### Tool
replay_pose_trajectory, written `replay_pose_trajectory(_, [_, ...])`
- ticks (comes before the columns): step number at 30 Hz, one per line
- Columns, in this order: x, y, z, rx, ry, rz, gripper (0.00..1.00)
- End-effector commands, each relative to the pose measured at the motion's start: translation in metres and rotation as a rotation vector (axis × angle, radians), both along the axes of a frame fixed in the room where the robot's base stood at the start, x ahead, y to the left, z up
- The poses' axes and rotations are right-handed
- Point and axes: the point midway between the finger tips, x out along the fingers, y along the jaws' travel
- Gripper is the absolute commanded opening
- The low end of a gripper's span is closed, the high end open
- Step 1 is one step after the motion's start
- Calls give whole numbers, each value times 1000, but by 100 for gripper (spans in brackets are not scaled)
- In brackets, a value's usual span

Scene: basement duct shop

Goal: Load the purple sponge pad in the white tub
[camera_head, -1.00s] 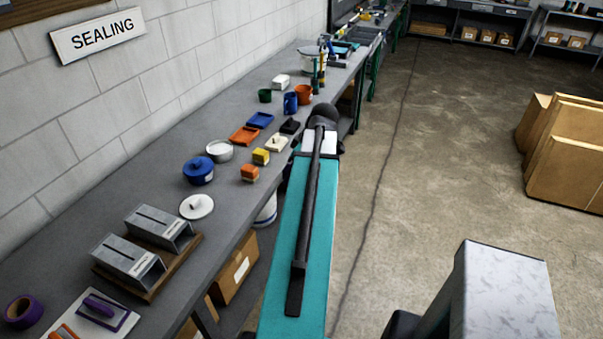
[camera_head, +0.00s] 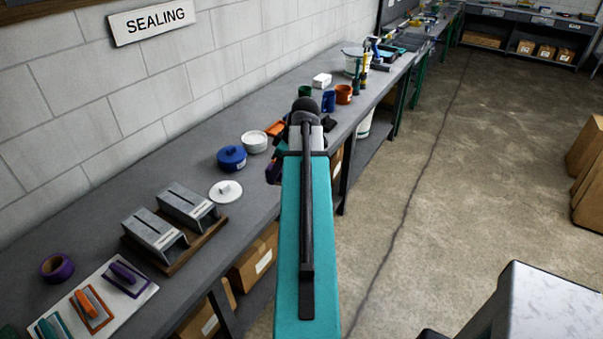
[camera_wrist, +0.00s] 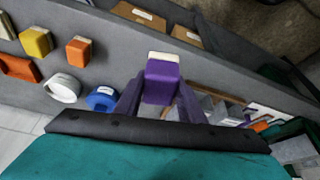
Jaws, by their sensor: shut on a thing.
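My gripper (camera_wrist: 158,92) is shut on the purple sponge pad (camera_wrist: 162,82), a purple block with a pale top, held between its fingers in the wrist view. The white tub (camera_head: 254,142) is a round open bowl on the bench, just left of my arm in the head view. It also shows in the wrist view (camera_wrist: 62,90), left of the gripper and apart from the pad. In the head view my arm hides most of the gripper, and the pad cannot be made out clearly there.
A white round lid (camera_head: 225,191) and grey metal boxes (camera_head: 155,236) are nearer on the bench. The wrist view shows yellow (camera_wrist: 36,42) and orange (camera_wrist: 78,52) sponges. Open floor (camera_head: 430,230) lies right of the bench.

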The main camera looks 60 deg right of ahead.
Motion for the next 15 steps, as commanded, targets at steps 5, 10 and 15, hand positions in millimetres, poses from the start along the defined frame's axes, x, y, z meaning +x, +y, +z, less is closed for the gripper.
replay_pose_trajectory(5, [44, 36, -4, -1, 0, 83, 18])
replay_pose_trajectory(10, [80, 72, -5, -1, 0, 152, 18])
replay_pose_trajectory(15, [113, 110, -6, -2, -1, 216, 18])
